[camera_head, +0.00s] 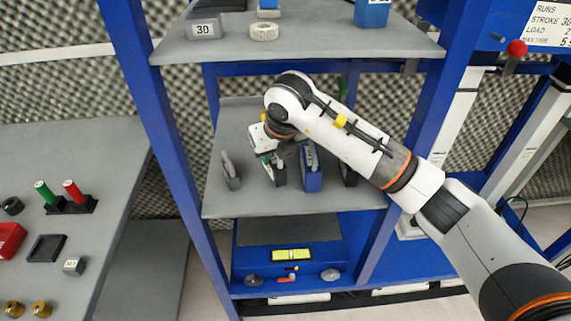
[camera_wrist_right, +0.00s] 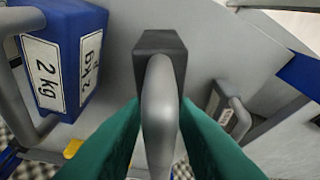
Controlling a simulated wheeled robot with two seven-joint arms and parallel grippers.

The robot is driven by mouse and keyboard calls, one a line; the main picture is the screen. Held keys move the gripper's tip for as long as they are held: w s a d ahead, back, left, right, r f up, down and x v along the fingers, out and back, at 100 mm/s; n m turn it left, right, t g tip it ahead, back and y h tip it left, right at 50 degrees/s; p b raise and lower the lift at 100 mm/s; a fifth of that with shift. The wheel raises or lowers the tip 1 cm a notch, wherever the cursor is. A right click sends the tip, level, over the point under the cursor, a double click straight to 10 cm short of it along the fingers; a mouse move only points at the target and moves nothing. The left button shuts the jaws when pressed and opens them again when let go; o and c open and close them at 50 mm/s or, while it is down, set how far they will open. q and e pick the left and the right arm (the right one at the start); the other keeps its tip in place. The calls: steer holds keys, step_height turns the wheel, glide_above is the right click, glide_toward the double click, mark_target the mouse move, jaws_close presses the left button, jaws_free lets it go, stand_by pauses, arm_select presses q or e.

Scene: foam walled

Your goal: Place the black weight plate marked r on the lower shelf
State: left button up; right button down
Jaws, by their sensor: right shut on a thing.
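My right gripper (camera_head: 271,157) is shut on the grey handle of a black weight plate (camera_head: 279,178). In the right wrist view its two teal fingers (camera_wrist_right: 160,115) press on that handle from both sides, and the black body of the plate (camera_wrist_right: 146,43) shows beyond it. No letter on this plate can be read. The plate is upright at the grey shelf (camera_head: 235,203) below the top board; I cannot tell whether it touches the shelf. My left gripper is not in view.
A blue 2 kg weight (camera_head: 311,175) stands close to the right of the held plate. A grey weight (camera_head: 230,172) stands to its left, and another dark weight (camera_head: 348,174) is partly behind my arm. Blue posts (camera_head: 165,120) frame the shelf. The top board (camera_head: 330,47) overhangs it.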

steer(key=shift+w+a+r, duration=0.1)
steer(key=shift+w+a, duration=0.15)
steer(key=shift+w, duration=0.3)
steer(key=shift+w+a+r, duration=0.1)
steer(key=shift+w+a, duration=0.15)
steer(key=shift+w, duration=0.3)
steer(key=shift+f+p, duration=0.55)
steer(key=shift+f, duration=1.25)
steer(key=c, duration=1.6)
jaws_free()
steer(key=shift+f, duration=0.25)
steer(key=o, duration=0.4)
steer(key=shift+s+r, duration=0.1)
steer(key=shift+o, duration=0.2)
steer(key=b+v, duration=0.1)
steer(key=v, duration=0.4)
steer(key=s+d+b, duration=0.2)
steer(key=s+d, duration=0.2)
steer(key=s, duration=0.7)
steer(key=shift+d, duration=0.3)
